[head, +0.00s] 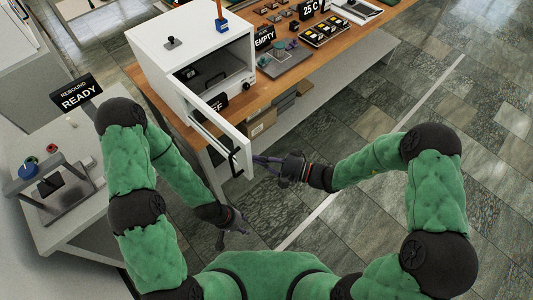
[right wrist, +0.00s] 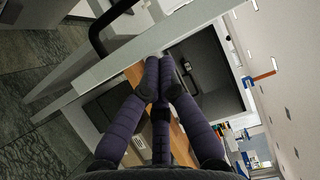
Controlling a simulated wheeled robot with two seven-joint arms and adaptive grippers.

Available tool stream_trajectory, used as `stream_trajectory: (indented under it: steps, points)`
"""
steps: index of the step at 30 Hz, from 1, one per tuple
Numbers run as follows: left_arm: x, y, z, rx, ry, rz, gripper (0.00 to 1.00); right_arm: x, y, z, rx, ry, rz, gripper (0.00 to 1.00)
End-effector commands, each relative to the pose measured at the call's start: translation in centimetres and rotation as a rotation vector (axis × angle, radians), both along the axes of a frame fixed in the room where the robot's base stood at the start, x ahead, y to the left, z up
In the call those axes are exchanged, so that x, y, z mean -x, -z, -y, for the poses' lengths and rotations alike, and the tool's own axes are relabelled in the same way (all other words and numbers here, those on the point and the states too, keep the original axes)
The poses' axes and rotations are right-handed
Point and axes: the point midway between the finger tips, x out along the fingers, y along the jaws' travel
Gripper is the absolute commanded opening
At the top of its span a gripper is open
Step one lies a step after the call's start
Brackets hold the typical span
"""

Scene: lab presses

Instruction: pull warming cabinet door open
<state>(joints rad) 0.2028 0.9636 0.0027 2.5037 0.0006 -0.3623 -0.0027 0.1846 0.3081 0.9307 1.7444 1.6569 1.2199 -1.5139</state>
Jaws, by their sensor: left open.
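The white warming cabinet (head: 184,48) stands on the wooden bench with its door (head: 221,128) swung partly open and part of its interior showing. The black door handle (head: 234,161) is on the door's outer face and also shows in the right wrist view (right wrist: 98,34). My right gripper (head: 256,158) is at the door's free edge, on the inner side, away from the handle. Its fingertips (right wrist: 158,60) are together with nothing seen between them; whether they touch the door is unclear. My left gripper (head: 246,224) is open and empty, low and clear of the cabinet.
On the bench (head: 285,72) are an EMPTY sign (head: 264,39), a 25 C display (head: 311,9) and a tray of samples (head: 325,31). A press (head: 55,186) and a READY sign (head: 77,94) stand on the left table. The floor right of the door is free.

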Motion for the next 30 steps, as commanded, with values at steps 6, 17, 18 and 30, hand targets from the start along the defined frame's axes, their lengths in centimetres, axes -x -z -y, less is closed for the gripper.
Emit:
stream_trajectory:
  steps: [6,17,18,30]
  points:
    - [-0.1,-0.1,0.0,0.000,0.000,0.001,0.46,3.3,-0.1,-3.0,-0.001,-0.005,-0.002,0.00]
    - [0.0,-0.2,0.0,0.000,0.000,0.001,0.46,5.0,0.0,-4.9,0.000,-0.002,0.000,0.00]
    - [0.0,-0.2,0.0,0.000,0.000,0.001,0.46,5.0,0.0,-4.9,0.000,-0.002,0.000,0.00]
    - [0.0,-0.1,0.0,0.000,0.000,0.001,0.46,4.8,0.0,-4.7,0.000,-0.001,0.001,0.00]
